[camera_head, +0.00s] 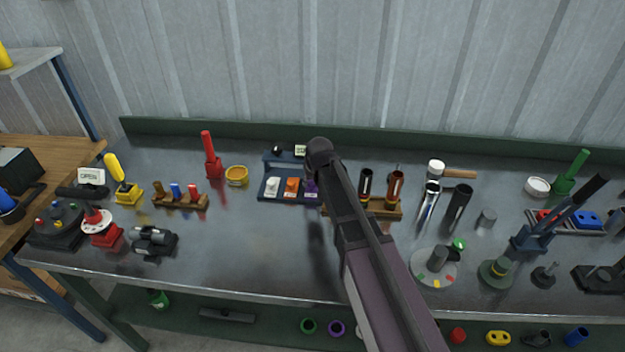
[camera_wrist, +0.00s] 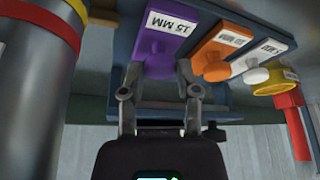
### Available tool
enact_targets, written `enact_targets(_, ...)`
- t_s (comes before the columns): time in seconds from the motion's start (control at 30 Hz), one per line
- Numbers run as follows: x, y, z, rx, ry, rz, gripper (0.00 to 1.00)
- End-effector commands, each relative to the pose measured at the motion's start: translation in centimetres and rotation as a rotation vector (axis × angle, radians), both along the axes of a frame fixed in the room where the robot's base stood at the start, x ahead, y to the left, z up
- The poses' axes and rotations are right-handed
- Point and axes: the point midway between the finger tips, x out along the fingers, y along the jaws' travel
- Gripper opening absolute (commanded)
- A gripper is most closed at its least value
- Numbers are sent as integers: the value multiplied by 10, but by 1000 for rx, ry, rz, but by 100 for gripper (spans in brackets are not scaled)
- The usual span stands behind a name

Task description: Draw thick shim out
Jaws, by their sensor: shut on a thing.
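A purple shim (camera_wrist: 176,37) labelled 15 MM lies in a dark blue holder (camera_wrist: 215,90) in the wrist view. My gripper (camera_wrist: 158,78) has one finger on each side of the shim's round purple knob and is shut on it. An orange shim (camera_wrist: 215,50) and a white shim (camera_wrist: 258,58) lie beside it in the same holder, each with a knob; their labels are not readable. In the head view the purple shim (camera_head: 310,186) shows at the right of the holder, partly behind my arm. My gripper is hidden by the arm there.
A large metal cylinder (camera_wrist: 35,80) with red and yellow bands stands close to my gripper on the left of the wrist view. The bench (camera_head: 235,245) in front is clear.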

Motion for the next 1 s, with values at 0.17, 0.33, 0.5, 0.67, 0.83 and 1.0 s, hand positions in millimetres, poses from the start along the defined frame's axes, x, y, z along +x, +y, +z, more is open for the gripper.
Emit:
enact_targets(0.17,-5,-1,-1,-3,12,0,55)
enact_targets(0.33,-4,-1,-1,-3,9,1,55)
enact_targets(0.5,-3,1,-1,-3,8,2,55)
enact_targets(0.67,2,1,-1,-3,8,2,55)
enact_targets(0.83,15,1,-1,-2,7,1,55)
enact_targets(1.0,35,1,-1,-2,7,2,55)
